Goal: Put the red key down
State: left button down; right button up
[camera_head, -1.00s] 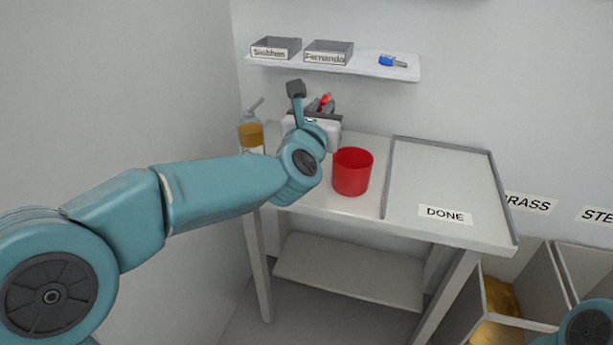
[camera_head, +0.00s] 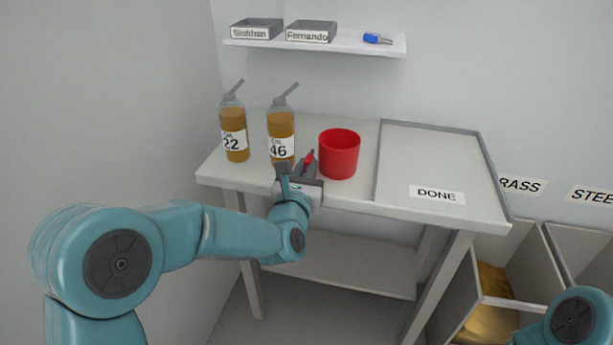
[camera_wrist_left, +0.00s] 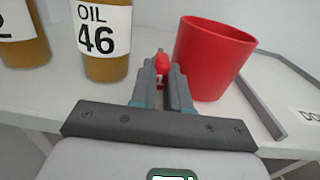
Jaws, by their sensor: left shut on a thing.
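The red key (camera_head: 309,157) is held between the fingers of my left gripper (camera_head: 297,168), which is shut on it. In the left wrist view the red key (camera_wrist_left: 161,65) shows between the two dark fingertips (camera_wrist_left: 162,80), low over the table's front part. I cannot tell whether the key touches the table (camera_head: 360,196). The gripper is just left of and in front of the red cup (camera_head: 339,155). My right gripper is out of view; only a piece of that arm shows at the lower right.
Oil bottles 22 (camera_head: 234,135) and 46 (camera_head: 281,135) stand behind and left of the gripper. The DONE tray (camera_head: 440,160) at the right is empty. A shelf (camera_head: 350,43) above holds labelled trays, Siobhan (camera_head: 257,32) and Fernando (camera_head: 311,34), and a blue key (camera_head: 377,38).

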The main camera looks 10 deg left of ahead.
pick_arm(q)
jog(key=shift+f, duration=0.6)
jog(key=shift+f, duration=0.15)
jog(key=c, duration=1.1)
grip_release()
jog(key=shift+w, duration=0.1)
